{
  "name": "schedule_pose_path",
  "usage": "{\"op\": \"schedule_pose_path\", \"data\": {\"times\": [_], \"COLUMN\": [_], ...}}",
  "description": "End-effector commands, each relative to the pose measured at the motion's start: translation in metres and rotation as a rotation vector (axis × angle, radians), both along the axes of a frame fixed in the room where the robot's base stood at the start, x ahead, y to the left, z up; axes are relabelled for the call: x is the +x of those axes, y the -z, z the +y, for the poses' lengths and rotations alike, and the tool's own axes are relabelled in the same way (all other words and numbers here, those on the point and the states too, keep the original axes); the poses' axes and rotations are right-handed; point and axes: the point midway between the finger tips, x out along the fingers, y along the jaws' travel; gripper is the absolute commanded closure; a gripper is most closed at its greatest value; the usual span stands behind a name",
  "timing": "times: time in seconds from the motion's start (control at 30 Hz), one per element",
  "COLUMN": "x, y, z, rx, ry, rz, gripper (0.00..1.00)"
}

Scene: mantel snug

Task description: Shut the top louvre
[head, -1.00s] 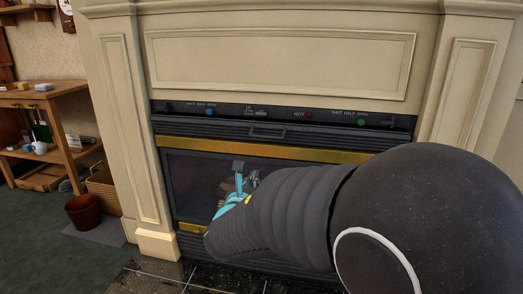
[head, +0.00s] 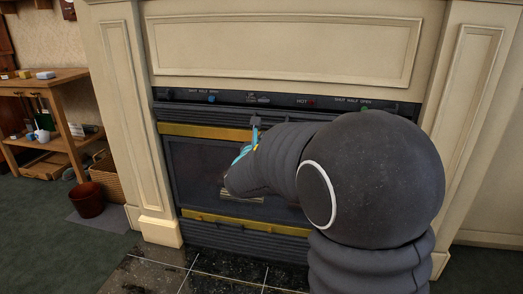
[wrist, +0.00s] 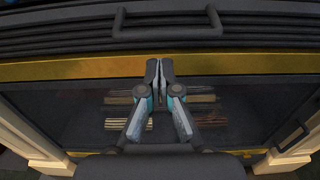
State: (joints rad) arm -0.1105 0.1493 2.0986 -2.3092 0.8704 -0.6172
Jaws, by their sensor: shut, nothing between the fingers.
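The top louvre (head: 200,113) is a dark slatted panel across the fireplace, between the control strip and a brass bar. Its slats (wrist: 60,35) and bar handle (wrist: 168,28) cross the top of the wrist view. I cannot tell exactly how far the louvre is tilted. My gripper (head: 255,122) is shut and empty, with its fingers pointing up in the head view. In the wrist view, the fingertips (wrist: 160,66) overlap the brass bar, below the handle and apart from it in the picture. My arm hides the louvre's right part in the head view.
The control strip (head: 235,98) with coloured knobs runs above the louvre. The brass bar (head: 205,131) and dark glass (head: 195,165) lie below. A lower louvre (head: 230,236) sits near the tiled hearth. A shelf and basket (head: 107,176) stand at left.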

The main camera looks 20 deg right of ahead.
Motion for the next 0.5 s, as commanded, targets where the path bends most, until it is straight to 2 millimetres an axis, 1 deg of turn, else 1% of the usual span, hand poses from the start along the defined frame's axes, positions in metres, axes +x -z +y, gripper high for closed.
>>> {"op": "schedule_pose_path", "data": {"times": [0.1,0.2,0.5], "x": [0.0021,0.003,0.0032], "y": [-0.0104,-0.0141,-0.0148], "z": [-0.0013,-0.0016,-0.0017], "rx": [-0.001,0.0,0.0], "ry": [0.0,0.0,0.0], "rz": [0.0,0.001,0.001], "gripper": [1.0,1.0,1.0]}}
